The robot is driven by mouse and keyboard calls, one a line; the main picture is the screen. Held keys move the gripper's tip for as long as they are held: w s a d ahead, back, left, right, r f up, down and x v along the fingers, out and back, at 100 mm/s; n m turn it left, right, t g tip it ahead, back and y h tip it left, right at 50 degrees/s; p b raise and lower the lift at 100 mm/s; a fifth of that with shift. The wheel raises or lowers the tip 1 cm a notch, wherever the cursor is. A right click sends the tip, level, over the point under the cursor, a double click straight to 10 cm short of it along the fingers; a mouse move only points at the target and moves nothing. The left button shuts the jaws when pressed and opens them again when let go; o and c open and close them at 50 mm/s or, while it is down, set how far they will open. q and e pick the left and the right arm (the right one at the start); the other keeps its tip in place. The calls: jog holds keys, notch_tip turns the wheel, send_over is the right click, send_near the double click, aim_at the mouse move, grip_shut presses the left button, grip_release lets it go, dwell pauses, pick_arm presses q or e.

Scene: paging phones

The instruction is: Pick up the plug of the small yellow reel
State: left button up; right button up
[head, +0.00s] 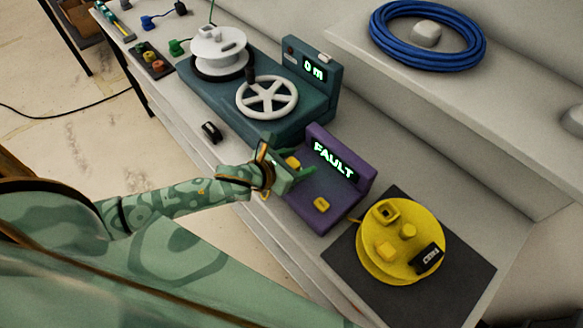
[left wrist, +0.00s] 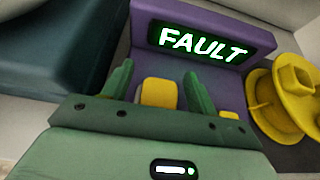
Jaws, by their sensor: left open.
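The yellow reel (head: 418,262) lies on a dark mat at the lower right, with yellow blocks and a black label on top. Its edge shows in the left wrist view (left wrist: 273,112). The purple box (head: 305,205) beside it has a lit FAULT screen (head: 333,160). Two yellow pieces are on that box: a block (head: 292,162) and a smaller piece (head: 321,204). My left gripper (left wrist: 163,88) is open above the box, its green fingers either side of the yellow block (left wrist: 160,93). I cannot tell whether they touch it, or which yellow piece is the plug.
A teal machine (head: 300,118) with a white handwheel (head: 267,97) and a "0 m" screen stands behind my left gripper. A white reel (head: 218,45) sits on it. A black clip (head: 211,132) lies near the bench's front edge. A blue cable coil (head: 385,35) is on the shelf.

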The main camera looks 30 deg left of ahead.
aim_at(297, 162)
pick_arm(q)
jog(key=c, duration=1.1)
jog(key=shift+r+p, duration=0.35)
jog(key=shift+r, duration=0.3)
jog(key=r, duration=0.1)
jog(key=r+p, duration=0.1)
jog(key=r, duration=0.1)
jog(key=shift+s+d, duration=0.15)
jog(key=shift+s, duration=0.05)
jog(key=s+d+r+p, duration=0.1)
jog(key=s+d+r, duration=0.1)
jog(key=s+r, duration=0.1)
jog(key=s+d+r+p, duration=0.2)
jog(key=s+r, duration=0.1)
jog(key=s, duration=0.1)
jog(key=s+d+r+p, duration=0.1)
jog(key=s+d+r, duration=0.1)
jog(key=s+d, duration=0.1)
jog(key=shift+s+r+p, duration=0.4)
jog(key=shift+s, duration=0.4)
